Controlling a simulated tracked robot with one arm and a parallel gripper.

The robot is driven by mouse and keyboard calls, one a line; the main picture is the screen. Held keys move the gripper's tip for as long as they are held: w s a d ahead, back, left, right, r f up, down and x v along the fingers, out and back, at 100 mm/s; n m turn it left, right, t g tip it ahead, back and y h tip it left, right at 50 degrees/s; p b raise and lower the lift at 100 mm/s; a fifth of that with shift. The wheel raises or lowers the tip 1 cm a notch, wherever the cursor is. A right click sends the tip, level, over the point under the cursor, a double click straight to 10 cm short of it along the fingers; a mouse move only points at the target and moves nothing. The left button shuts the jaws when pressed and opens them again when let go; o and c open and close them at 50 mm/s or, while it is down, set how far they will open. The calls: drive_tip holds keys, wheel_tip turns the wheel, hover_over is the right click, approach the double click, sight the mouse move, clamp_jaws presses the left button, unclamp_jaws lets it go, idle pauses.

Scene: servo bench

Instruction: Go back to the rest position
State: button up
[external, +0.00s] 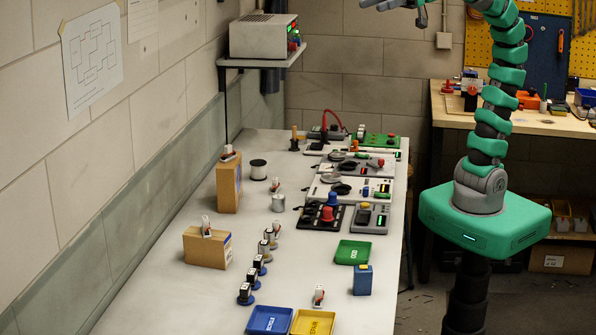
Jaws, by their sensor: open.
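My gripper (405,5) is at the top edge of the external view, partly cut off by the frame. Its fingers are apart and I see nothing between them. It is high above the far end of the long white bench (165,300), well clear of everything on it. My green and black arm stands upright to the right of the bench, on a green base.
The bench holds a green tray (353,252), a blue tray (270,320), a yellow tray (312,322), a blue box (363,280), cardboard boxes (207,247) and several electronic boards (350,190). A shelf (260,62) juts from the left wall. A wooden workbench (520,120) stands behind.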

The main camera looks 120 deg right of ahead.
drive_tip(key=shift+w+f, duration=0.1)
drive_tip(key=w+d+f+m+g+h, duration=0.1)
drive_tip(key=w+d+f, duration=0.3)
drive_tip(key=w+f, duration=0.5)
drive_tip(key=w+d+f+m+h, duration=0.1)
drive_tip(key=w+d+f, duration=0.3)
drive_tip(key=w+f, duration=0.5)
drive_tip(key=w+d+f+g+h, duration=0.1)
drive_tip(key=d+f, duration=0.4)
drive_tip(key=f, duration=0.6)
drive_tip(key=w+d+f+m+h, duration=0.1)
drive_tip(key=w+d+f, duration=0.2)
drive_tip(key=f, duration=0.9)
drive_tip(key=shift+d+m+g, duration=0.3)
drive_tip(key=shift+d+g, duration=0.1)
drive_tip(key=shift+d, duration=0.7)
